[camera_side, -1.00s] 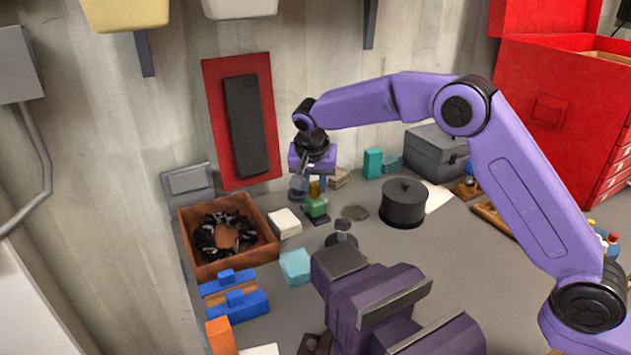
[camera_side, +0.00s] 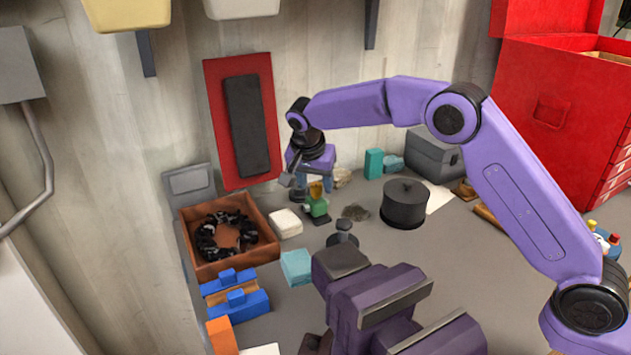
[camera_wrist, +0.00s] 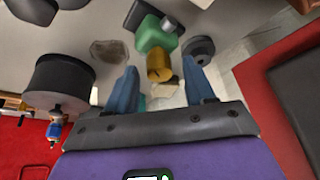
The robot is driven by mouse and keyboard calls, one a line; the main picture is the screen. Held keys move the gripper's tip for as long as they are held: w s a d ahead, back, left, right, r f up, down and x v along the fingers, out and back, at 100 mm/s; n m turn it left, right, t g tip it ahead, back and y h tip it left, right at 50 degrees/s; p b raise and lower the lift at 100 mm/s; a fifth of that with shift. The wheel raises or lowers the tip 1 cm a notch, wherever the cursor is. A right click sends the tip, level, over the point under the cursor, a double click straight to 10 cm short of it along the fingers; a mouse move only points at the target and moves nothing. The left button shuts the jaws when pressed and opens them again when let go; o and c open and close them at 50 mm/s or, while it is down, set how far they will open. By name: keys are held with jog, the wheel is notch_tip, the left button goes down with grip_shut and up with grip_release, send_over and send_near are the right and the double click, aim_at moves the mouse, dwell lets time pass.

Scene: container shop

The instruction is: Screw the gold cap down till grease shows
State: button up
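The gold cap (camera_side: 316,188) stands on top of a small green body (camera_side: 316,208) on the grey bench. In the wrist view the gold cap (camera_wrist: 159,67) sits between the tips of my gripper's blue fingers (camera_wrist: 160,72), with a visible gap on each side. The green body (camera_wrist: 155,35) shows beyond it. My gripper (camera_side: 314,181) is open around or just above the cap in the side view; the exact height is hard to tell. No grease is visible at the cap.
A black lidded pot (camera_side: 404,205) stands to the right, with a dark flat patch (camera_side: 355,212) between. A white block (camera_side: 286,223) and a wooden tray (camera_side: 203,271) holding a black ring-shaped item lie left. A purple vise (camera_side: 375,300) fills the front. A red panel (camera_side: 216,100) hangs behind.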

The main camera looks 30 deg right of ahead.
dwell(0.3)
jog(key=v, duration=1.2)
jog(key=s+d+f+n+g+y, duration=0.1)
jog(key=s+d+n, duration=0.1)
jog(key=s+n, duration=0.6)
jog(key=s+d+f+n+y, duration=0.15)
jog(key=s+n, duration=0.25)
jog(key=s, duration=0.8)
jog(key=s+d+f+n+g, duration=0.1)
jog(key=s+d+f+n, duration=0.2)
jog(key=s+d, duration=0.4)
jog(key=s+d+f+n+g+y, duration=0.1)
jog(key=s+d+f+n, duration=0.2)
jog(key=s, duration=1.2)
jog(key=d+n, duration=0.3)
jog(key=d, duration=0.2)
jog(key=shift+s+f+n, duration=0.25)
jog(key=shift+f+n, duration=0.05)
jog(key=shift+f, duration=0.1)
